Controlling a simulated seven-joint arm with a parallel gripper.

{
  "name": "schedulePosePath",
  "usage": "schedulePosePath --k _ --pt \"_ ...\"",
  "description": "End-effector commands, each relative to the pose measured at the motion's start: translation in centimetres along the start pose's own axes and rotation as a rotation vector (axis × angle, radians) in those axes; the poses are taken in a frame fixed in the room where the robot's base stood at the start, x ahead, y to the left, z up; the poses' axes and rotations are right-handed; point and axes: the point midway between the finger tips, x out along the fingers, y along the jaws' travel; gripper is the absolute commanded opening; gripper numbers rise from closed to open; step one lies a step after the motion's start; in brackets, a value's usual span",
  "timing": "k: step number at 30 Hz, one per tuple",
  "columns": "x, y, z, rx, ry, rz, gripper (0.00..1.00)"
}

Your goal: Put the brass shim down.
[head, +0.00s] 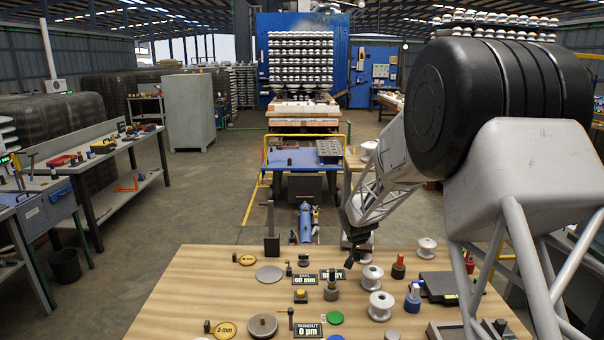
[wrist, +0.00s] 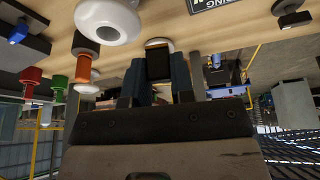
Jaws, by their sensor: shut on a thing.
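My gripper (head: 357,240) hangs over the back of the wooden table, right of its middle. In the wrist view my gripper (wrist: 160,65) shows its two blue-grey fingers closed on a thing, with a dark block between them. I cannot tell whether these are shims or labels.
White insulators (head: 381,306) stand right of the middle on the table (head: 200,280). Near them are an orange-bodied post (head: 398,267), a blue-topped post (head: 413,297) and a dark box (head: 437,285). The left edge has bare wood.

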Motion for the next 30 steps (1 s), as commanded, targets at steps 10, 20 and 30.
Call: schedulePosePath --k 10,20,30 --pt "3.4 0.2 -7.0 -0.079 0.001 -0.029 0.00" --pt "6.4 0.6 -12.4 -0.149 0.007 -0.059 0.00" --pt "9.3 1.1 -16.7 -0.210 0.016 -0.087 0.00"
